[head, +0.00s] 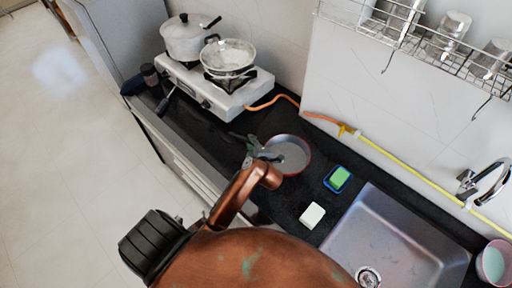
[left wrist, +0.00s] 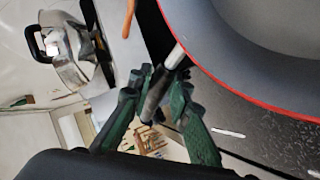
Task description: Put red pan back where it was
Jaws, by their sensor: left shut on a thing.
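The red pan (head: 293,152) has a grey inside and a red rim. It is over the black counter between the stove and the sink; I cannot tell whether it rests on the counter or is just above it. In the left wrist view the pan (left wrist: 262,50) fills the upper right, with its handle (left wrist: 172,60) running toward the jaws. My left gripper (head: 256,152) is at the pan's left side, shut on the handle. Its green fingers show in the left wrist view (left wrist: 165,98). My right gripper is not in view.
A white gas stove (head: 212,88) holds a lidded pot (head: 185,40) and a light pan (head: 229,58). A green sponge (head: 340,178) and a white block (head: 312,216) lie right of the pan, before the sink (head: 385,235). An orange hose (head: 318,116) runs behind. Counter left of the pan is mostly clear.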

